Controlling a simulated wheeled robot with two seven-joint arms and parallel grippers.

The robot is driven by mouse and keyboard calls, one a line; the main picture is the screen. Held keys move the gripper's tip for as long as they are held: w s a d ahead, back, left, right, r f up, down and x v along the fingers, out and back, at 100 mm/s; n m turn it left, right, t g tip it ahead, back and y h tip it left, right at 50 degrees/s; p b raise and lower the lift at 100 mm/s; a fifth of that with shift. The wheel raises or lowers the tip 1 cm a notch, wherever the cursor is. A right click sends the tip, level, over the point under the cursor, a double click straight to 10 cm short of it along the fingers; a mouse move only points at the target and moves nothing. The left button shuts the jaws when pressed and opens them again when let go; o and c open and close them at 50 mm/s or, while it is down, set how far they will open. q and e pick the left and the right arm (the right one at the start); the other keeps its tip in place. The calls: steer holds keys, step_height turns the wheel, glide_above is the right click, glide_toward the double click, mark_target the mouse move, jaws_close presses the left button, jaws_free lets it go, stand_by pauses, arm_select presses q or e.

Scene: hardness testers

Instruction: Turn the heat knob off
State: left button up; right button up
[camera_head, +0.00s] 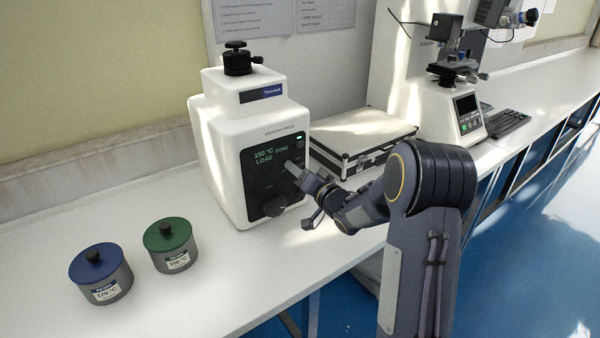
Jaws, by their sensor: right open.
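The heat knob (274,206) is a round dark knob low on the black front panel of a white machine (219,160). The panel display (270,156) reads "150 °C", "LOAD" and "DONE" in green, and a small green light shows at its upper right. My right gripper (300,196) is open in front of the panel, with one finger up by the display and the other lower right, off the knob. It is just right of and above the knob. I cannot tell whether it touches the panel. My left gripper is not in view.
A blue-lidded pot (101,274) labelled 170 °C and a green-lidded pot (171,245) labelled 150 °C stand front left on the white bench (215,290). A silver-edged case (362,130) lies behind my right arm. Another tester (450,110) stands at the back right.

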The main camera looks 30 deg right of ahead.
steer(key=shift+c, duration=0.2)
steer(key=c, duration=0.9)
steer(key=shift+f+n+b, duration=0.1)
steer(key=shift+n+b, duration=5.7)
steer(key=shift+c, duration=0.2)
steer(key=shift+n, duration=0.3)
steer(key=o, duration=1)
